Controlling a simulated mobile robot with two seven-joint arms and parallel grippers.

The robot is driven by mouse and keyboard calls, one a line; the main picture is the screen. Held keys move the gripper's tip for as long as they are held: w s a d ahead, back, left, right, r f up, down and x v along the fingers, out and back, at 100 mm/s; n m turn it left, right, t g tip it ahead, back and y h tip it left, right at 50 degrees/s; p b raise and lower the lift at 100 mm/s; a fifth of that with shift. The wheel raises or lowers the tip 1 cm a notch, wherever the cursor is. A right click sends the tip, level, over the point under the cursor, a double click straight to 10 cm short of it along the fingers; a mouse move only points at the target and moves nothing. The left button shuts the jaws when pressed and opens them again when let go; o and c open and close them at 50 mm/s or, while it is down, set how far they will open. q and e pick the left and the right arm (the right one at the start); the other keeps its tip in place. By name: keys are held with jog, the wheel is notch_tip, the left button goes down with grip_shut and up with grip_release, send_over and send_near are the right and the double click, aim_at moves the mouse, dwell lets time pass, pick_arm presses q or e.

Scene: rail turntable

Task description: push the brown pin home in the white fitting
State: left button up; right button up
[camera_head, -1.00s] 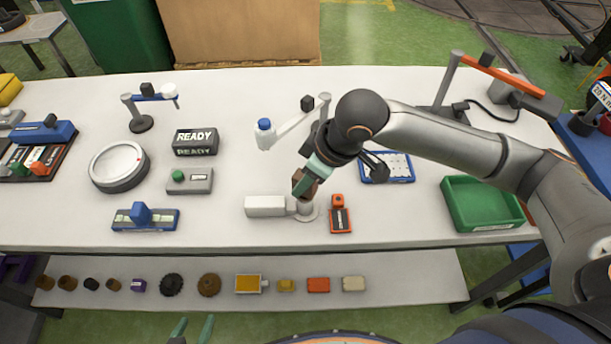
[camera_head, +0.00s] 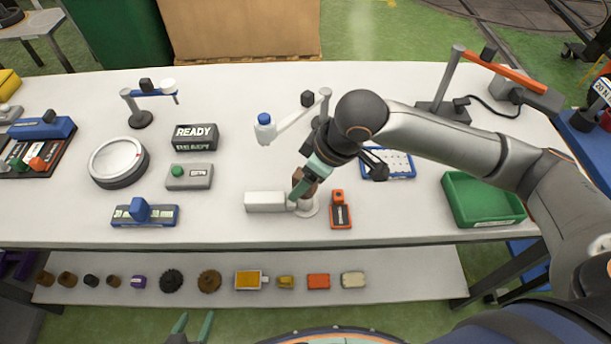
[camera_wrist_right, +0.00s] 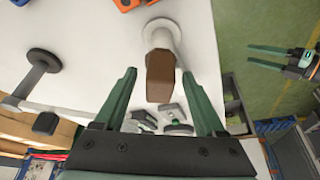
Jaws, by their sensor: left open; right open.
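The white fitting (camera_head: 266,202) lies near the table's front edge, a white block joined to a short round socket on a disc base. The brown pin (camera_wrist_right: 161,77) stands at the mouth of the white fitting's round socket (camera_wrist_right: 163,36) in the right wrist view; how deep it sits I cannot tell. My right gripper (camera_wrist_right: 159,75) is open, with one finger on either side of the pin in that view; contact is not clear. In the head view its fingers partly hide the pin (camera_head: 309,184). My left gripper (camera_head: 194,327) is open and empty at the bottom edge.
An orange-and-black device (camera_head: 340,210) stands close right of the fitting. A jointed stand with a blue-capped bottle (camera_head: 265,128) is behind it. A green tray (camera_head: 483,222) lies to the right, and a grey box with a green button (camera_head: 189,177) to the left.

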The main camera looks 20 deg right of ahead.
jog(key=p+v, duration=0.1)
jog(key=v, duration=1.1)
jog(key=shift+r, duration=0.25)
jog(key=shift+s+d+f, duration=0.1)
jog(key=shift+s, duration=0.1)
